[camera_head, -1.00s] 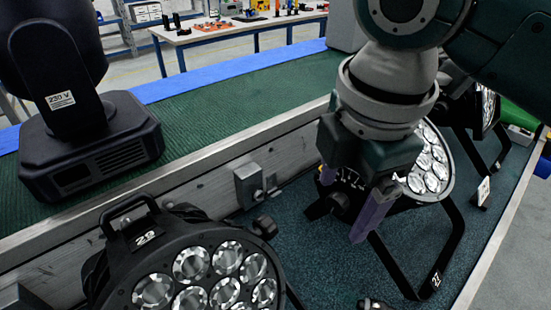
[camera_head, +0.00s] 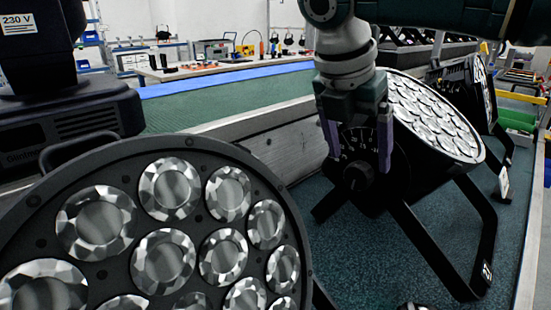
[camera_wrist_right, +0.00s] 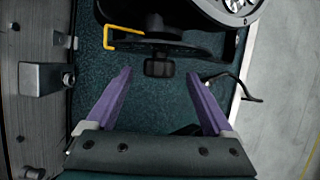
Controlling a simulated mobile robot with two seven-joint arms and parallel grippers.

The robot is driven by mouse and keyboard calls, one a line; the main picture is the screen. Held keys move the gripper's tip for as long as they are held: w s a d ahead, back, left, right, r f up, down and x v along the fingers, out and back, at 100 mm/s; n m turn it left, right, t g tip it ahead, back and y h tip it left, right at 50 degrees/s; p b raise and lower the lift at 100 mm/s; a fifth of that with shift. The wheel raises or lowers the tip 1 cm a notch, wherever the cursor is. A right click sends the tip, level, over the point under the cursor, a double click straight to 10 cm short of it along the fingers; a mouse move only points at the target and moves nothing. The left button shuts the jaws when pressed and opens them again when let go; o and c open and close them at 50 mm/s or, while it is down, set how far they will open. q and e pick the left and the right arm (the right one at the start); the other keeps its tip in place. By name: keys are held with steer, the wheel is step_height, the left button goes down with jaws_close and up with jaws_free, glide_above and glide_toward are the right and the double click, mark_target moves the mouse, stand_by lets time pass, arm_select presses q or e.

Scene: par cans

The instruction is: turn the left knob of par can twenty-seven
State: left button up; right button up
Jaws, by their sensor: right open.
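Par can twenty-seven (camera_head: 432,115) is a black lamp with many round lenses, standing on a black floor bracket (camera_head: 445,245) whose label reads as 27. Its left knob (camera_head: 358,177) is black and round, below a white-marked dial. The knob also shows in the right wrist view (camera_wrist_right: 160,68), just beyond the line of my fingertips and roughly centred between them. My right gripper (camera_head: 360,163) is open, its two purple fingers pointing down on either side of the dial. In the right wrist view my gripper (camera_wrist_right: 160,75) is empty. My left gripper is out of view.
Another par can (camera_head: 165,225) fills the lower left foreground. A further par can (camera_head: 480,95) stands behind on the right. A dark moving-head lamp (camera_head: 65,100) stands on the green surface (camera_head: 215,105) at left. A metal box (camera_wrist_right: 45,78) sticks out from the side wall.

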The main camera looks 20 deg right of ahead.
mark_target(359, 164)
steer(key=shift+b+x, duration=0.35)
steer(key=shift+x, duration=1.65)
steer(key=shift+r, duration=0.1)
steer(key=c, duration=1.4)
